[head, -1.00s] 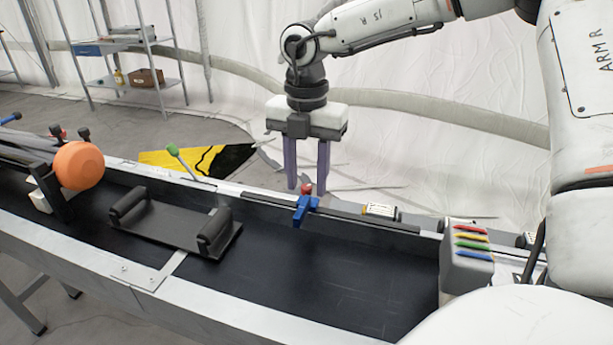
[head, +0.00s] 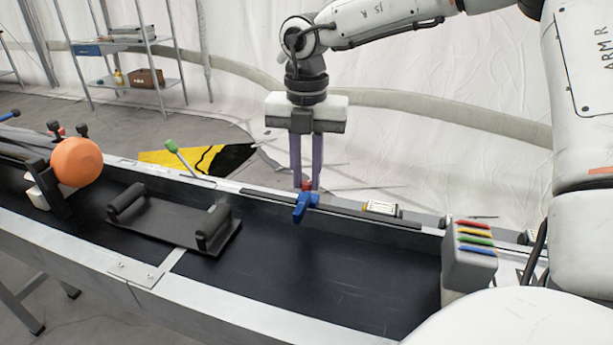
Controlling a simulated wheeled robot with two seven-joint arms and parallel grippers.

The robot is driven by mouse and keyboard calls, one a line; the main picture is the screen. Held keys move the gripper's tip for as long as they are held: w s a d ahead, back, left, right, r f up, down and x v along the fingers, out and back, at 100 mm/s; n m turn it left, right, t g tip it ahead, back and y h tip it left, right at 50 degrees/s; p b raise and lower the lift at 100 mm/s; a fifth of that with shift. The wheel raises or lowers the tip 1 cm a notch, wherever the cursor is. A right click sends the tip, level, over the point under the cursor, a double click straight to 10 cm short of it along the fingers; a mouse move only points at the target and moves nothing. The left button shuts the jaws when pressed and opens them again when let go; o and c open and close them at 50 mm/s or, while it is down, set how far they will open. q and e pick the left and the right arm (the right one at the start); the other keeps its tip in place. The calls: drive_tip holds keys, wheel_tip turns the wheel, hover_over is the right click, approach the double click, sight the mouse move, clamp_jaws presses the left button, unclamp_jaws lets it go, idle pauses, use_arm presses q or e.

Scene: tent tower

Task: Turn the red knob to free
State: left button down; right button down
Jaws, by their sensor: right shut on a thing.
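The red knob (head: 307,185) is small and sits on the far rail of the black trough, just behind a blue clamp-like piece (head: 304,205). My right gripper (head: 306,184) points straight down from above, with its two long purple fingers on either side of the knob. The fingers are shut on the red knob and hide part of it. Any marking at the knob is too small to read. My left gripper is not in view.
The black trough (head: 320,285) holds a black cradle (head: 170,225) with two rollers. An orange ball (head: 77,162) sits at the left. A green-tipped lever (head: 171,146) rises from the far rail. A grey box with coloured strips (head: 470,255) stands at the right.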

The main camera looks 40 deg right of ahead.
sight(307, 182)
drive_tip(key=n+b, duration=0.1)
drive_tip(key=n, duration=0.4)
drive_tip(key=shift+b, duration=0.3)
drive_tip(key=shift+n, duration=0.3)
drive_tip(key=c, duration=1.6)
unclamp_jaws()
drive_tip(key=shift+c, duration=0.2)
wheel_tip(307, 182, up, 10)
drive_tip(key=shift+r+p, duration=0.2)
drive_tip(key=shift+p, duration=0.25)
